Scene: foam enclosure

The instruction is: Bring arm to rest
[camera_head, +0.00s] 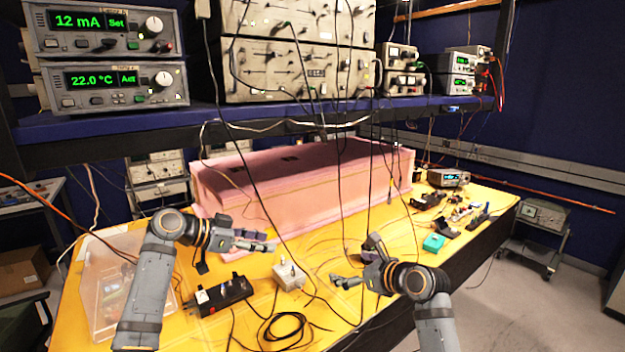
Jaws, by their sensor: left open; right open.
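My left gripper (262,242) is open and empty above the yellow table, in front of the pink foam enclosure (300,210). Its arm comes in from the lower left and its fingers point right. My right gripper (352,262) is open and empty over the middle of the table, to the right of the left one. The two grippers are apart. I cannot tell how high either one is above the table.
A clear plastic bin (100,290) stands at the left. A black power strip (222,297), a white box (289,275) and a coiled black cable (285,328) lie in front. A teal box (434,242) sits at the right. Cables hang from the shelf (100,124) of instruments.

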